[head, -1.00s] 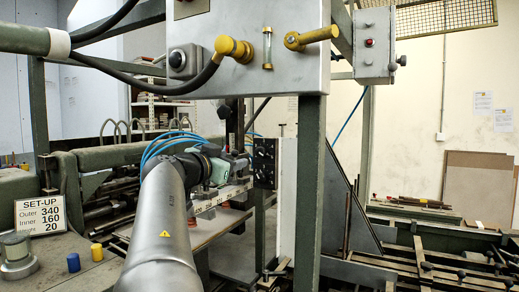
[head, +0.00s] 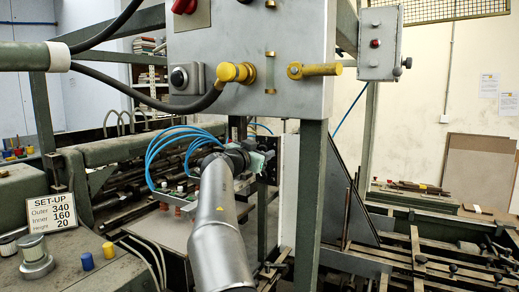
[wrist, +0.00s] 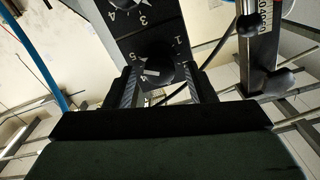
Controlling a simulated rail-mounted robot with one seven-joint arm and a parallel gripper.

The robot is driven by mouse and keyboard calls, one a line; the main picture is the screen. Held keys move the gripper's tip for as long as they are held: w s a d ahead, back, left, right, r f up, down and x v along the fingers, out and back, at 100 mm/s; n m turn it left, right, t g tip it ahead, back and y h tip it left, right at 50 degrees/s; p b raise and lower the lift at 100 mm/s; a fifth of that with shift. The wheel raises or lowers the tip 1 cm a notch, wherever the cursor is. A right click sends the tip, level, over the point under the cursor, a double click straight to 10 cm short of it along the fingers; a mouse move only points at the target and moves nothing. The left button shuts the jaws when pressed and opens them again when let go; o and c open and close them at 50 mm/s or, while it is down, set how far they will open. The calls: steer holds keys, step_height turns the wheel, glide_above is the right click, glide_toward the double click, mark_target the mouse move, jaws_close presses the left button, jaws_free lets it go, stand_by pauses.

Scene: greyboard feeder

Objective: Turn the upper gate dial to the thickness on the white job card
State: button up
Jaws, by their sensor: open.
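A dark plate (wrist: 160,32) with two round dials and white numbers shows in the wrist view. The nearer dial (wrist: 158,66) has a white pointer mark and lies between my gripper's (wrist: 157,80) two open fingers; I cannot tell whether they touch it. A 5 and a 1 are legible beside it. The other dial (wrist: 142,4) is cut off at the top edge, with 3 and 4 near it. Which dial is the upper one is not clear. In the head view, my gripper (head: 262,160) hides the dials. A white set-up card (head: 51,213) reads Outer 340, Inner 160, Height 20.
A grey control box (head: 250,60) with yellow fittings hangs above my arm. A green post (head: 312,200) stands just right of my gripper. In the wrist view, a rod with a black knob (wrist: 268,82) lies right of the plate. Blue and yellow caps (head: 87,261) stand at lower left.

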steer(key=c, duration=1)
